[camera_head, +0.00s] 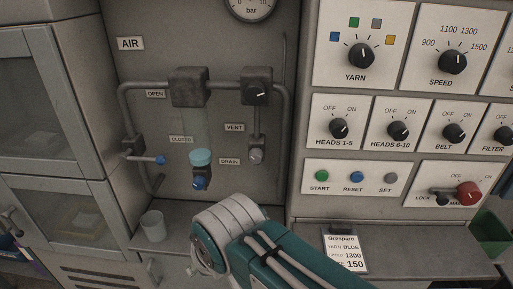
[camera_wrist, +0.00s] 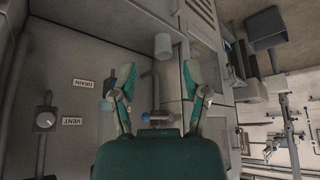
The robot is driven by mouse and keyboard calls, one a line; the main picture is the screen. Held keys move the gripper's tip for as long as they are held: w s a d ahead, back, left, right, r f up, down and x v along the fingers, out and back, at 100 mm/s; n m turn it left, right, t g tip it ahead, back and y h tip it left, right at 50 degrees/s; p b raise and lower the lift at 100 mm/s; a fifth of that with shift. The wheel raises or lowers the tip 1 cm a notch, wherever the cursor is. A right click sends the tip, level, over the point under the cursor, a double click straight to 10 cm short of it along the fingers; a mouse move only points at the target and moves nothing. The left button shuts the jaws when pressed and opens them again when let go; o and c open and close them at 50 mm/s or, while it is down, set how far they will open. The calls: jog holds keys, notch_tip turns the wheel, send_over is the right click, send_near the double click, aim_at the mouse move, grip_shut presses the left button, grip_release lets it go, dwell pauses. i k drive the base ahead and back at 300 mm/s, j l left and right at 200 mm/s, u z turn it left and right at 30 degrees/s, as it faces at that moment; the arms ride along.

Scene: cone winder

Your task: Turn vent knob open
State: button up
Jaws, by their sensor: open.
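The vent knob (camera_head: 258,91) is a dark round knob on a dark pipe block, to the upper right of the VENT label (camera_head: 235,127). In the wrist view the scene is upside down, and the vent knob (camera_wrist: 45,120) shows at the left, beside the VENT label (camera_wrist: 72,121). It bears a light pointer mark, too small to read surely. My gripper (camera_wrist: 152,85) is open and empty, its teal fingers spread wide. The knob lies outside the fingers, well to their left in the wrist view. In the head view my arm shows at bottom centre, but the fingers are hidden.
A grey round fitting (camera_head: 256,156) hangs below the vent block. A blue drain knob (camera_head: 200,183) sits under a pale cup, left of the DRAIN label (camera_head: 230,161). A blue-tipped lever (camera_head: 159,160) and a cup (camera_head: 153,226) are farther left. The control panel (camera_head: 297,150) stands right.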

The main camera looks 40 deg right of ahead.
aim_at(255, 154)
jog(key=k+l+z, duration=0.15)
jog(key=k+l, duration=0.15)
jog(key=k+l+z, duration=0.15)
jog(key=k+l, duration=0.15)
jog(key=l, duration=0.25)
